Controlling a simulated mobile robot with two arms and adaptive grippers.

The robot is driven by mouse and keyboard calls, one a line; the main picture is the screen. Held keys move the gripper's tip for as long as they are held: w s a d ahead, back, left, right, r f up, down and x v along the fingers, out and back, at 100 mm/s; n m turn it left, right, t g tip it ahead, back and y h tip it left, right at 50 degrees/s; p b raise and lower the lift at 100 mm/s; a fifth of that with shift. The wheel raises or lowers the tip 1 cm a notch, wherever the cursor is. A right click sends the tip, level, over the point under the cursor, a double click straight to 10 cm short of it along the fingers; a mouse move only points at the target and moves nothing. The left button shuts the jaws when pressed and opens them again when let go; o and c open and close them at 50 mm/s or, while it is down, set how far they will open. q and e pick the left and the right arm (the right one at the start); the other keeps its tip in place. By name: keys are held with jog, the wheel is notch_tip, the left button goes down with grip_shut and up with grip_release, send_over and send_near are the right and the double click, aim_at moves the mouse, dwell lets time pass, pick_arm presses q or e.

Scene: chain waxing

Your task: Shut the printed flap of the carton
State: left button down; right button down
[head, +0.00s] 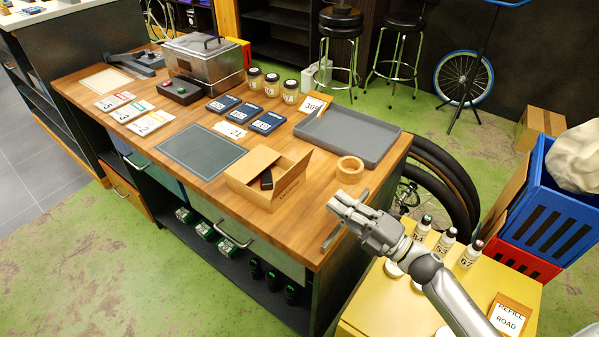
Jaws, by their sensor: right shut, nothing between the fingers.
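A brown cardboard carton (246,193) stands open at the front of the wooden workbench. A dark object (266,180) with a bit of red lies inside it. Small dark print shows on the carton's right front side; I cannot tell whether this is a wall or a hanging flap. Another part of the cardboard stands up at the back. My right gripper (341,210) is right of the carton, near the bench's right front corner, apart from it. Its fingers are shut and empty. My left gripper is not in view.
A tape ring (350,169) and a grey tray (347,135) lie behind and right of the carton. A dark mat (201,151) lies to its left. A yellow cabinet (385,311) with several bottles stands right of the bench, beneath my right arm.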

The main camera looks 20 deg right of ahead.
aim_at(293, 168)
jog(key=p+x, duration=0.2)
jog(key=x, duration=0.8)
jog(key=shift+w+a+p, duration=0.3)
jog(key=shift+w+a, duration=0.05)
jog(key=shift+w, duration=0.2)
jog(key=shift+r, duration=0.1)
